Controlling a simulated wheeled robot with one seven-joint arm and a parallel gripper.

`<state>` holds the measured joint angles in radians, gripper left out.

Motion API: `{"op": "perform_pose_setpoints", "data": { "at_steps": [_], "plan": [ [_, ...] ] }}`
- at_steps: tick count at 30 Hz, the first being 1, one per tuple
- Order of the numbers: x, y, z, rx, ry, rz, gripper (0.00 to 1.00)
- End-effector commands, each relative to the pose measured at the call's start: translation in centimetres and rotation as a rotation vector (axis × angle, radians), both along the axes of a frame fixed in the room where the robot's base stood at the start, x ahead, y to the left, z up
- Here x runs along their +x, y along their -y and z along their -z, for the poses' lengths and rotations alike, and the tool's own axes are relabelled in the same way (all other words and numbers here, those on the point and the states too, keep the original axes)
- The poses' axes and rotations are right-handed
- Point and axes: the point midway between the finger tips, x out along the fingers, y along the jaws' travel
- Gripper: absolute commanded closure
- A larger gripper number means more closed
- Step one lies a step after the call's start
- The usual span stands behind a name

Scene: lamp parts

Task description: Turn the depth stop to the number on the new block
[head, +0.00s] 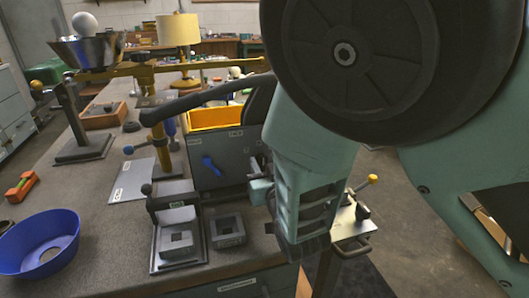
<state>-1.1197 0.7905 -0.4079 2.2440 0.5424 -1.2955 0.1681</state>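I cannot tell which is the new block, and any number is too small to read. A grey machine (222,150) behind them has a blue lever (211,166) and small labels on its front. I cannot make out the depth stop for sure. My arm's teal end hangs right of the blocks. My gripper (262,190) seems to be at its left side, near the machine; its fingers are unclear.
A blue bowl (40,243) and an orange level (20,187) are at the left. A balance stand (84,147) and yellow post (158,130) rise behind. A plate with a yellow-knobbed lever (371,179) is right of my arm. The bench between bowl and holder is clear.

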Motion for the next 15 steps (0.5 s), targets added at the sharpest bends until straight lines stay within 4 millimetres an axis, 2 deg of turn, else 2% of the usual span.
{"op": "perform_pose_setpoints", "data": {
  "at_steps": [4, 6, 8, 15],
  "plan": [
    [-0.01, 0.01, 0.01, 0.000, 0.000, 0.000, 0.65],
    [-0.02, 0.02, 0.01, 0.000, 0.000, 0.000, 0.85],
    [-0.03, 0.02, 0.01, 0.000, 0.000, 0.000, 1.00],
    [-0.04, 0.02, 0.01, -0.005, 0.001, 0.000, 1.00]
  ]
}}
